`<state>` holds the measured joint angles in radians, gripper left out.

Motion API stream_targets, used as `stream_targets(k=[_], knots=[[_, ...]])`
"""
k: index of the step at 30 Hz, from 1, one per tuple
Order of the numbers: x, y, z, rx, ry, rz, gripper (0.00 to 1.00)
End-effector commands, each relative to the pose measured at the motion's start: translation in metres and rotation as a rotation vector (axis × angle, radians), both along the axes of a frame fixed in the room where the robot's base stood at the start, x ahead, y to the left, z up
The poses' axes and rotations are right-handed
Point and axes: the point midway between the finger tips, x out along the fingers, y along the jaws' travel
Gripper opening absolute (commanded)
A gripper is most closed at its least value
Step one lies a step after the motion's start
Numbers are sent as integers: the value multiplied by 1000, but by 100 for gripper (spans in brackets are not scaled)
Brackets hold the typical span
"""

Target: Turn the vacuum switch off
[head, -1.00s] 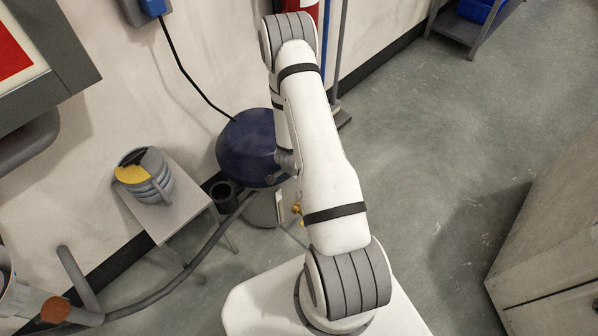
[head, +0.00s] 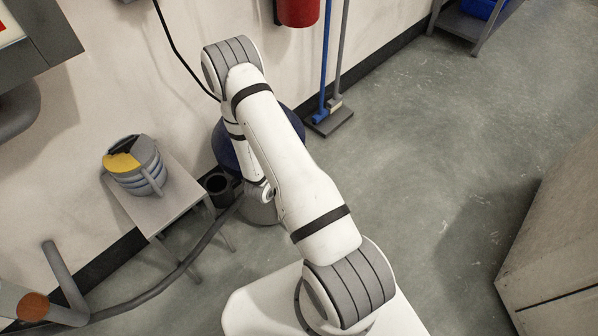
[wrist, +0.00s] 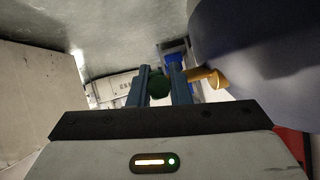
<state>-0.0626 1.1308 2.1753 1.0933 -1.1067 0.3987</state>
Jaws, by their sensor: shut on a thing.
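The vacuum (head: 222,150) stands by the wall in the head view, with a dark blue top and a grey body. My arm covers much of it. In the wrist view its dark blue top (wrist: 265,45) fills the upper right. My gripper (wrist: 160,86) has its two blue-grey fingers closed around a green rounded piece (wrist: 158,86), which looks like the switch knob. A brass-yellow piece (wrist: 207,79) sits just right of the fingers, beside the vacuum's top. My gripper is hidden in the head view. The switch's setting cannot be read.
A grey hose (head: 150,292) runs along the floor. A red cylinder (head: 297,10) and a blue-handled tool (head: 328,60) are at the wall. Open floor (head: 430,150) lies right; a cabinet (head: 560,250) edges it.

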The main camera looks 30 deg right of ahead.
Motion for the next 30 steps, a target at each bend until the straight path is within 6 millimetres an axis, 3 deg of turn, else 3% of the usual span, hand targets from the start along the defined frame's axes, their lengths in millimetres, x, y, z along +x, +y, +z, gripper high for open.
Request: stream_targets(k=[18, 19, 27, 30], knots=[[4, 2, 2, -45, -23, 9, 0], [4, 2, 2, -45, -22, 9, 18], [2, 1, 1, -43, -18, 5, 39], [1, 1, 1, -42, -17, 4, 39]])
